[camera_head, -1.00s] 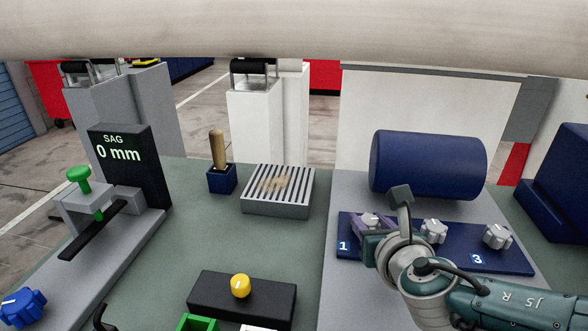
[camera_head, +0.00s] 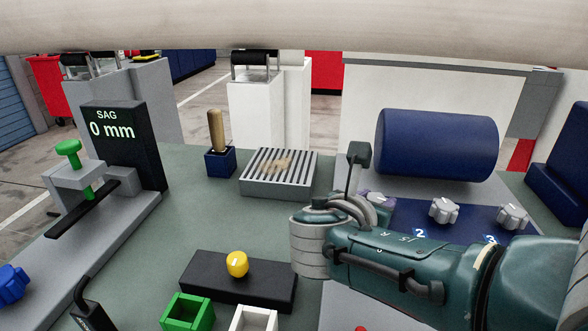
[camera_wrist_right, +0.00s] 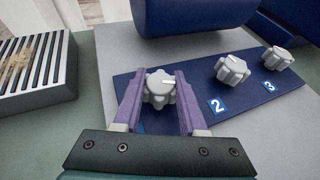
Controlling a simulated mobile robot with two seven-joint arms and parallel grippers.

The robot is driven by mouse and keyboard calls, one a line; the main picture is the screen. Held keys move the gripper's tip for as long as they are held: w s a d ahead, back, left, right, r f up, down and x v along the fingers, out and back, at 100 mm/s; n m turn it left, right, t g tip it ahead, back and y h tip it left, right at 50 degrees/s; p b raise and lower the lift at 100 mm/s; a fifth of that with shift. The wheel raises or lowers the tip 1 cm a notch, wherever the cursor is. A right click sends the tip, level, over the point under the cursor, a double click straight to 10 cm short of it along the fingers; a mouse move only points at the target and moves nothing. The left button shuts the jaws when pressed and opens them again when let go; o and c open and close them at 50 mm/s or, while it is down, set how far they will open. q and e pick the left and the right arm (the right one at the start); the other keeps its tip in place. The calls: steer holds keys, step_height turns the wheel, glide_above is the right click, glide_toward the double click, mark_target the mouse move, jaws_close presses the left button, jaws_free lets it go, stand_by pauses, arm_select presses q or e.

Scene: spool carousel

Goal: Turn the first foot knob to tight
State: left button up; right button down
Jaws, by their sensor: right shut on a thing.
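The first foot knob (camera_wrist_right: 159,88) is a grey lobed knob with a white mark, at the left end of the blue panel (camera_wrist_right: 250,97) in the right wrist view. My right gripper (camera_wrist_right: 161,78) has purple fingers on both sides of this knob and is shut on it. The white mark points to the right in that view. In the head view my right wrist and forearm hide most of the knob and its number; a purple fingertip (camera_head: 377,197) shows there. My left gripper is not in view.
Knob 2 (camera_head: 444,211) and knob 3 (camera_head: 512,217) stand to the right on the panel. A blue cylinder (camera_head: 440,145) lies behind it. A slotted grey block (camera_head: 278,173) and a black block with a yellow knob (camera_head: 237,264) stand to the left. The sag display reads 0 mm.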

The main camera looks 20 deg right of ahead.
steer(key=shift+r, duration=0.1)
stand_by(0.3)
steer(key=shift+c, duration=2.2)
jaws_free()
steer(key=p+v, duration=0.4)
steer(key=v, duration=0.4)
steer(key=shift+s+a+r, duration=0.1)
steer(key=shift+s+a, duration=0.1)
steer(key=shift+a, duration=0.1)
steer(key=shift+s+a+r, duration=0.15)
steer(key=shift+s+a, duration=0.15)
steer(key=shift+a, duration=0.1)
steer(key=shift+a, duration=0.1)
